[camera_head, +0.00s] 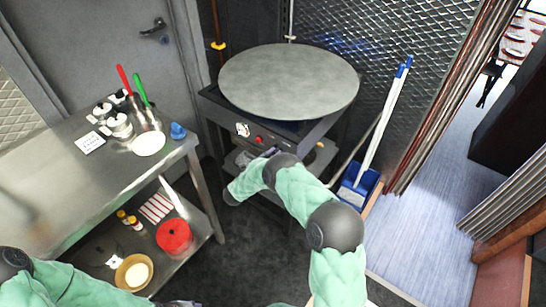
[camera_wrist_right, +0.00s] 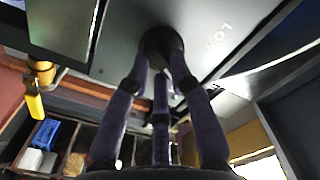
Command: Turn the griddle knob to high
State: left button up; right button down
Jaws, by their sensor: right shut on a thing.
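The griddle is a large round grey plate (camera_head: 290,80) on a dark stand with a front control panel (camera_head: 285,140). In the right wrist view a dark round knob (camera_wrist_right: 158,40) sits on the panel, with the word LOW printed to its right. My right gripper (camera_wrist_right: 164,62) is shut on this knob, its purple-grey fingers around the sides. In the head view my right gripper (camera_head: 262,154) is at the panel's lower front, partly hidden by my arm. The knob's pointer cannot be made out. My left arm shows at the bottom left; its gripper is out of view.
A steel table (camera_head: 60,190) with red- and green-handled utensils stands left. Its lower shelf holds a red container (camera_head: 174,236) and a wooden bowl (camera_head: 134,272). Open floor lies in front.

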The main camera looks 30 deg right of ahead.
jog(key=shift+f+m, duration=0.1)
jog(key=shift+m, duration=0.5)
jog(key=c, duration=1.1)
grip_release()
jog(key=shift+a, duration=0.1)
jog(key=v, duration=1.2)
